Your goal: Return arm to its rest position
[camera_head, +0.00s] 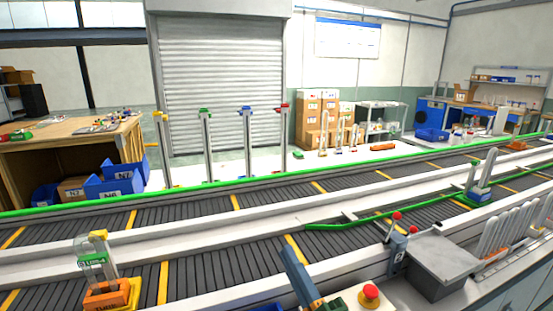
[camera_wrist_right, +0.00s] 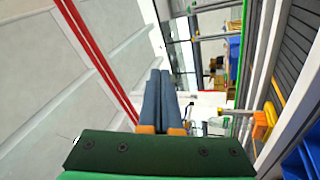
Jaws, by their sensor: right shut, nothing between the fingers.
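My right gripper (camera_head: 288,252) is in the lower middle of the head view, pointing up and left in front of the near conveyor. Its two blue-grey fingers are together with nothing between them. In the right wrist view its fingers (camera_wrist_right: 160,75) also lie side by side, closed and empty, in front of a dark green palm plate. My left gripper is not in the head view.
Two conveyor belts (camera_head: 208,274) run across the scene. An orange holder (camera_head: 107,294) carries a clear, yellow-topped item at lower left. A red button (camera_head: 371,291) and a grey box (camera_head: 440,260) stand right of my gripper. Several clear tubes (camera_head: 497,232) stand at right.

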